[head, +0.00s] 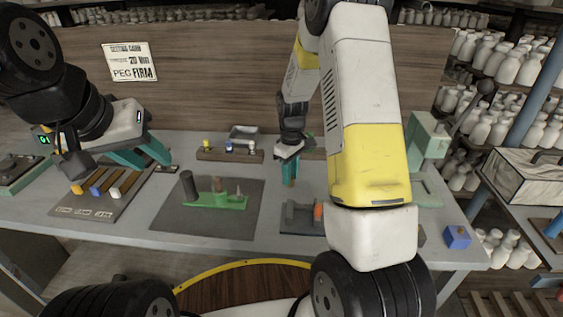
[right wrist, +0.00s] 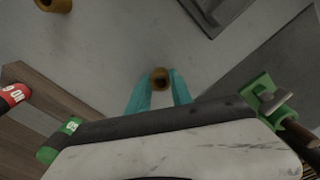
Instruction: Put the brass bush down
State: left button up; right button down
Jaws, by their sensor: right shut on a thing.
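The brass bush (right wrist: 160,78) is a small hollow ring seen end-on in the right wrist view, between the teal fingertips of my right gripper (right wrist: 159,92). The fingers are shut on its sides. I cannot tell whether the bush touches the bench. My left gripper (head: 140,157) is open and empty above the left side of the bench, its two teal fingers apart.
A dark mat (head: 250,225) carries a green fixture (head: 232,202). A wooden rack (head: 215,155) with small pieces stands behind. A board with pegs (head: 125,195) is left; a grey block (head: 298,222) and green press (head: 428,142) are right. Another brass ring (right wrist: 53,4) lies apart.

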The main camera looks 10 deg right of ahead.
jog(key=shift+f, duration=0.1)
jog(key=c, duration=1.1)
grip_release()
jog(key=shift+c, duration=0.2)
notch_tip(320, 180, up, 12)
jog(key=s+r+m+t+y, duration=0.1)
jog(key=s+r+m+t, duration=0.2)
jog(key=s+r, duration=0.8)
jog(key=s+a+r+m+t, duration=0.1)
jog(key=s+r+m, duration=0.1)
jog(key=s, duration=0.4)
jog(key=s+a+r+m+t+y, duration=0.1)
jog(key=s+r+m+t, duration=0.1)
jog(key=s, duration=0.5)
jog(key=shift+a+r, duration=0.2)
jog(key=shift+r, duration=0.15)
